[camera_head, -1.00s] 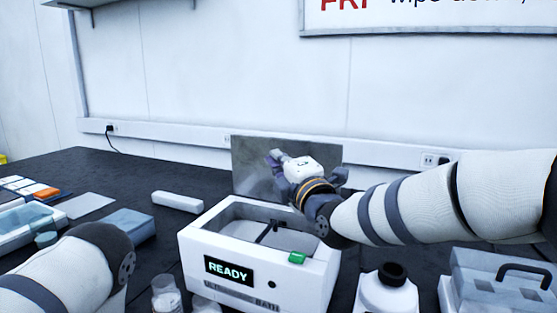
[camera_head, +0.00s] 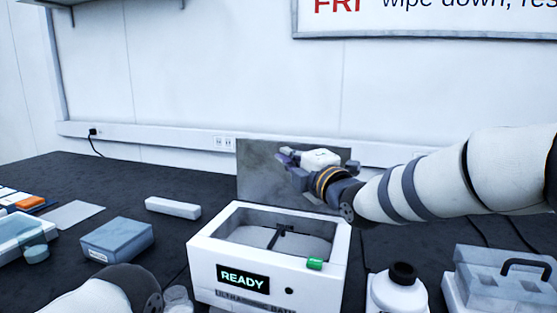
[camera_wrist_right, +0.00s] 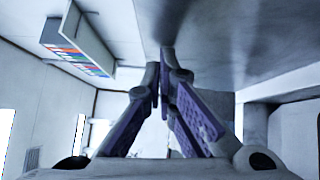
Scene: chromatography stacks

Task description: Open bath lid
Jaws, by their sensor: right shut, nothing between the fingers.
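The white ultrasonic bath (camera_head: 205,270) stands on the dark bench in the head view, its display reading READY. Its grey metal lid (camera_head: 255,165) stands upright at the back edge, and the basin is uncovered. My right gripper (camera_head: 284,157) is in front of the lid, above the back of the bath. Its fingers are shut and empty; in the right wrist view the fingertips (camera_wrist_right: 163,60) meet, close to the lid's grey surface (camera_wrist_right: 215,35). I cannot tell whether they touch it. My left arm shows at the lower left, but its gripper is out of view.
A white bottle with a black cap (camera_head: 397,292) stands right of the bath, with a clear case with a dark handle (camera_head: 505,283) beyond it. A blue-grey box (camera_head: 117,240) and a white bar (camera_head: 173,207) lie to the left.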

